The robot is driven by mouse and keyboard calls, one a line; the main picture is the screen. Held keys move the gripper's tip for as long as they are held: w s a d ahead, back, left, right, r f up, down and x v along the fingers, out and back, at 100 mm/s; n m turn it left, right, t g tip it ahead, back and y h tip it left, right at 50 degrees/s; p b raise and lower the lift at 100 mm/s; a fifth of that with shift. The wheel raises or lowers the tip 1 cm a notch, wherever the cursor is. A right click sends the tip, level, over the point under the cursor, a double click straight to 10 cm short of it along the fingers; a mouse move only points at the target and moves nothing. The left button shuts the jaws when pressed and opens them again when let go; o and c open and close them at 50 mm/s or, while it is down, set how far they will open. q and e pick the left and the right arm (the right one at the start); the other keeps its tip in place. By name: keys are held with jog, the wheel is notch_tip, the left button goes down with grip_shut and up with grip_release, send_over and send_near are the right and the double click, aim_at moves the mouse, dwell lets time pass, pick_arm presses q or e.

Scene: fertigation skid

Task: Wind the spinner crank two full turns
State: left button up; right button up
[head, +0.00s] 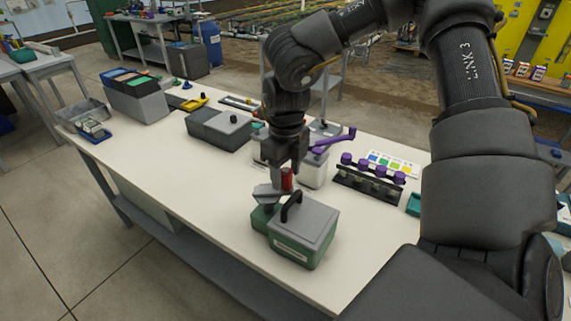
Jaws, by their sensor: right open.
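The spinner is a pale container (314,172) on the white bench, partly hidden behind my right gripper. Its purple crank (335,142) sits on top, with the arm reaching to the right and a small upright knob at its far end. My right gripper (284,184) points down from above, left of the spinner and behind the green box with the grey lid. It is open and apart from the crank. A red cylinder (287,178) shows at its fingers; I cannot tell whether it is between or behind them. My left gripper is out of view.
A green box with grey lid and black handle (303,232) stands at the front edge. A black rack with purple caps (368,182) is right of the spinner, with a colour chart (393,164) behind. Grey boxes (219,129) stand left. The bench's left front is clear.

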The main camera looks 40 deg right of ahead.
grip_shut()
jog(key=c, duration=0.8)
grip_release()
jog(key=shift+s+a+f+b, duration=0.1)
jog(key=shift+s+a+b, duration=0.2)
jog(key=shift+b, duration=0.05)
jog(key=shift+s+a+b, duration=0.3)
jog(key=shift+s+a, duration=0.15)
jog(key=shift+a, duration=0.2)
jog(key=shift+a+b, duration=0.55)
jog(key=shift+a, duration=0.25)
jog(key=shift+c, duration=0.2)
jog(key=shift+s+a, duration=0.1)
jog(key=shift+a, duration=0.2)
